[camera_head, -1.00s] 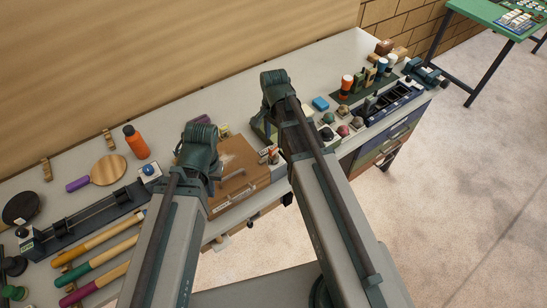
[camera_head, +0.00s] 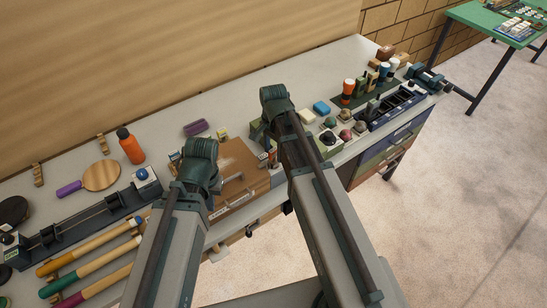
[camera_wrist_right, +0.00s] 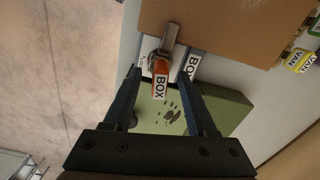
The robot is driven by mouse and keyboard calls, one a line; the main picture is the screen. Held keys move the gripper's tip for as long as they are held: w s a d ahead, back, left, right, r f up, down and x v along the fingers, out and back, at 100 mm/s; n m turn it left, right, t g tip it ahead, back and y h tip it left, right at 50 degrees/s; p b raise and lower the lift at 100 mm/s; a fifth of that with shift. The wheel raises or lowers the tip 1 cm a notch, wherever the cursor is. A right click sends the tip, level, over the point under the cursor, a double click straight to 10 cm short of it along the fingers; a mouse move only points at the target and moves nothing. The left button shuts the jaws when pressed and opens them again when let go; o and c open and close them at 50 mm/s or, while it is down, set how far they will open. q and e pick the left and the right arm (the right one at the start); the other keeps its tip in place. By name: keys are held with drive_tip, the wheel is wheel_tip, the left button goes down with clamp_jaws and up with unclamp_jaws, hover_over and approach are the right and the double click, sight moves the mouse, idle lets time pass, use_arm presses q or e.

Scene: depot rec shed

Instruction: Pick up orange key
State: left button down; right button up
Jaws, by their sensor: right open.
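The orange key (camera_wrist_right: 161,64) shows in the right wrist view beside a grey metal piece, with a white tag (camera_wrist_right: 161,87) reading BOX below it. My right gripper (camera_wrist_right: 160,73) is open, with one finger on each side of the key; whether either touches it I cannot tell. In the head view the right arm's wrist hides its fingers. My left gripper (camera_head: 186,172) is over the left edge of the brown wooden box (camera_head: 240,158), its fingers mostly hidden by its own wrist.
A green block (camera_wrist_right: 225,108) lies under the right fingers, and a brown panel (camera_wrist_right: 220,25) is just beyond the key. Yellow and green VAN tags (camera_wrist_right: 301,62) lie to the right. On the bench are an orange bottle (camera_head: 131,147), a paddle (camera_head: 102,176) and several long handles.

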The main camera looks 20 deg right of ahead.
clamp_jaws()
idle(0.3)
